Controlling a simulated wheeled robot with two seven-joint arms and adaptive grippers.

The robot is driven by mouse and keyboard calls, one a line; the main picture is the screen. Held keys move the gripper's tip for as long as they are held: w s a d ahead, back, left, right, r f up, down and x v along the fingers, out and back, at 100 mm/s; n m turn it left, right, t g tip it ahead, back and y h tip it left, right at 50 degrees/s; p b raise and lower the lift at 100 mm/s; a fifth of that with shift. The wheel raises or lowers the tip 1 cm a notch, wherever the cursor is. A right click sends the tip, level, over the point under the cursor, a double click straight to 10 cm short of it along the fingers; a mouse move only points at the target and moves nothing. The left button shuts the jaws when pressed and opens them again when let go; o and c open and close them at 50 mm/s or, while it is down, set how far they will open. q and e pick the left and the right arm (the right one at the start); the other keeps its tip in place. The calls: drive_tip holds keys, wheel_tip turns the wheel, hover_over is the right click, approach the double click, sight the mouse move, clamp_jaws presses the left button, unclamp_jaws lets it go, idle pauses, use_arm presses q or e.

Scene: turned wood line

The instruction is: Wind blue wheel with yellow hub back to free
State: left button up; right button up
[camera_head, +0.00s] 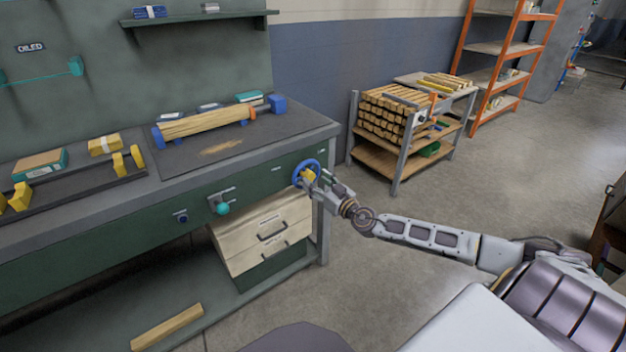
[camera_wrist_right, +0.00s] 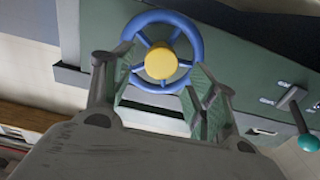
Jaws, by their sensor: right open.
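The blue wheel with a yellow hub (camera_head: 306,172) is mounted on the green front panel of the workbench, near its right end. In the right wrist view the wheel (camera_wrist_right: 186,33) shows its spokes and round yellow hub (camera_wrist_right: 161,62). My right gripper (camera_head: 324,182) is at the wheel in the head view, partly covering its lower right side. In the right wrist view my right gripper (camera_wrist_right: 157,88) is open, its two fingers spread toward the left and right sides of the wheel's lower rim. I cannot tell whether they touch it. My left gripper is out of view.
A teal-knobbed lever (camera_head: 222,208) and a dark knob (camera_head: 181,217) sit left of the wheel on the panel. Cream drawers (camera_head: 262,235) are below. A cart of wood blanks (camera_head: 398,150) stands behind right.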

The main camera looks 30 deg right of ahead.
sight(306, 174)
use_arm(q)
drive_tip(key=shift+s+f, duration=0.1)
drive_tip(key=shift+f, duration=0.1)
use_arm(e)
drive_tip(key=shift+w+a, duration=0.1)
drive_tip(key=shift+w, duration=1.2)
drive_tip(key=c, duration=1)
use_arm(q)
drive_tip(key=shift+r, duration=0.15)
use_arm(e)
drive_tip(key=shift+c, duration=0.2)
